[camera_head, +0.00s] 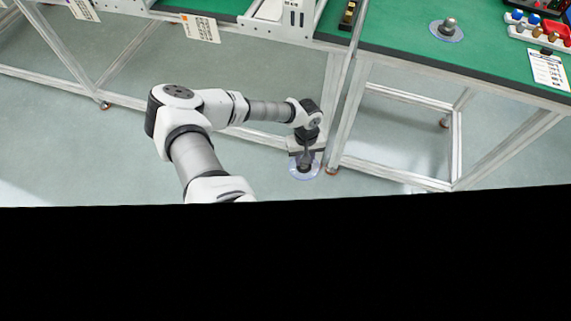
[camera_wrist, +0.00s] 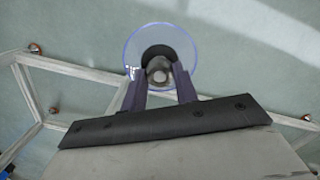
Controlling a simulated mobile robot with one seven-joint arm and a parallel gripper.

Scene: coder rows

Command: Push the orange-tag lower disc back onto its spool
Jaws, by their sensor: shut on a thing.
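A clear disc with a blue rim (camera_head: 297,173) is at my gripper (camera_head: 305,158), out in front of the green benches with the floor behind it. In the wrist view the disc (camera_wrist: 160,33) has a dark round hub and a pale metal knob. The dark fingers of my gripper (camera_wrist: 161,76) are shut on this middle part, and the disc is flat and facing the camera. No tag colour can be made out on the disc. A white sheet with an orange mark (camera_head: 201,29) hangs at the left bench's front edge. I cannot make out the spool.
A similar clear disc with a metal knob (camera_head: 447,31) lies on the right green bench (camera_head: 400,37). A red and white rack (camera_head: 541,30) and a white sheet (camera_head: 548,69) are further right. White bench legs (camera_head: 343,115) stand close beside my gripper.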

